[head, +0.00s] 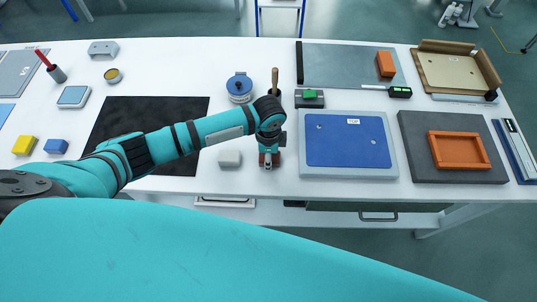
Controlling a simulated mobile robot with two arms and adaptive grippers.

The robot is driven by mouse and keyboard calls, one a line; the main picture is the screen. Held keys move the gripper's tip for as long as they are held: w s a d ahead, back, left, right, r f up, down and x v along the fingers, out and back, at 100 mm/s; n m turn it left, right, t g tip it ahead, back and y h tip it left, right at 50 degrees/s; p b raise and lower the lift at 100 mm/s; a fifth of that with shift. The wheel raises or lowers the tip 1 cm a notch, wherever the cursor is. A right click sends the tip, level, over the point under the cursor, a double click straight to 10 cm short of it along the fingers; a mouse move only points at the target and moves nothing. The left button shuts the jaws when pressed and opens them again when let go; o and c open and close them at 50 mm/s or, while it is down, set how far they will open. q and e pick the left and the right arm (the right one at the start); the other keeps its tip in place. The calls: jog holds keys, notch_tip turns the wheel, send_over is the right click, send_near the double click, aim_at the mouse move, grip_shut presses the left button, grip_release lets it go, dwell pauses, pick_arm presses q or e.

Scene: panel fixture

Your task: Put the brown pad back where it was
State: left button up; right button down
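My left gripper (268,162) points down over the white table, just left of the blue panel. A small reddish-brown piece, which looks like the brown pad (262,159), shows on both sides of the near finger. The gripper appears shut on it; the fingers hide most of it. I cannot tell whether it touches the table. The blue panel (348,145) lies on a light grey plate (390,172) and carries a small white label. My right gripper is not in view.
A white block (229,158) sits left of the gripper. A black mat (120,112) lies under my arm. An orange tray (434,152) rests on a dark grey slab (410,125) at right. A blue round container (239,86) and a green-topped block (309,97) stand behind.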

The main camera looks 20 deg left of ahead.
pick_arm(q)
jog(key=shift+f, duration=0.15)
jog(key=o, duration=1)
notch_tip(320, 180, up, 12)
jog(key=shift+r+b, duration=0.2)
jog(key=shift+b, duration=0.3)
